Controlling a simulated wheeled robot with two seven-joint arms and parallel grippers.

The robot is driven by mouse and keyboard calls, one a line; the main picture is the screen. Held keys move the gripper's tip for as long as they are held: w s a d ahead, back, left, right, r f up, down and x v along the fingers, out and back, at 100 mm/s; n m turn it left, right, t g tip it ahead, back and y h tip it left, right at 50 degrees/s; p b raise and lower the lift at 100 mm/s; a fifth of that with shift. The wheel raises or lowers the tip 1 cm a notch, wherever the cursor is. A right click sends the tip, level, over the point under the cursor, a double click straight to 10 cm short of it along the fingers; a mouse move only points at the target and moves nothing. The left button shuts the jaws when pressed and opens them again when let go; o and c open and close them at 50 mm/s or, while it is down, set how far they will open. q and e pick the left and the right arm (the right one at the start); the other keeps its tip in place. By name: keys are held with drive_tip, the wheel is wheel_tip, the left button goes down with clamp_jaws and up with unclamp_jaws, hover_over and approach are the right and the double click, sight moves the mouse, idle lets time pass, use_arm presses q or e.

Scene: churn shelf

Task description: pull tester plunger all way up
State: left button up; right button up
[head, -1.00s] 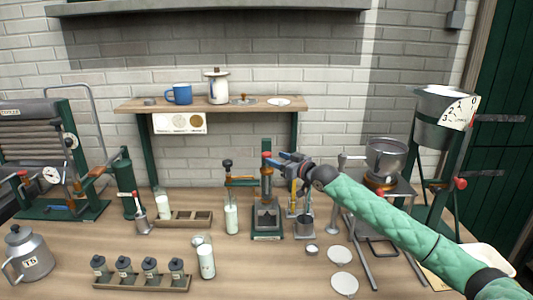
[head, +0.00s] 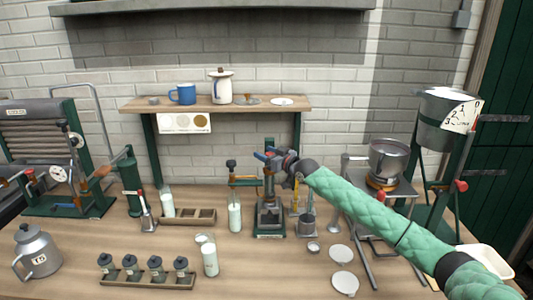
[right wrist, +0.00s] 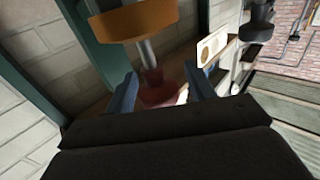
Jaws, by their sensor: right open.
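The tester (head: 270,215) is a green-framed stand with a metal middle, standing on the bench right of centre in the head view. My right gripper (head: 267,156) is at its top and hides part of it. In the right wrist view, a dark red knob (right wrist: 160,90) on a metal rod sits between the two blue fingers of my right gripper (right wrist: 160,93). An orange-brown disc (right wrist: 135,20) is on the same rod. The fingers are open, one on each side of the knob; I cannot tell whether either touches it. My left gripper is not in view.
A milk bottle (head: 234,217) stands close left of the tester. A shelf (head: 215,106) with mugs is behind. A rack (head: 147,281) of small jars is at the front. The bench in front of the tester is clear.

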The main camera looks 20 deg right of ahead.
sight(267, 153)
drive_tip(key=shift+c, duration=0.2)
clamp_jaws()
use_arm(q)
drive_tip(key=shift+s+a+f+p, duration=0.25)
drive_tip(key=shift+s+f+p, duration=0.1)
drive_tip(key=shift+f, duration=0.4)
use_arm(e)
wheel_tip(267, 153, up, 7)
drive_tip(key=shift+d+r, duration=0.1)
drive_tip(key=shift+c, duration=0.7)
unclamp_jaws()
drive_tip(key=shift+o, duration=0.9)
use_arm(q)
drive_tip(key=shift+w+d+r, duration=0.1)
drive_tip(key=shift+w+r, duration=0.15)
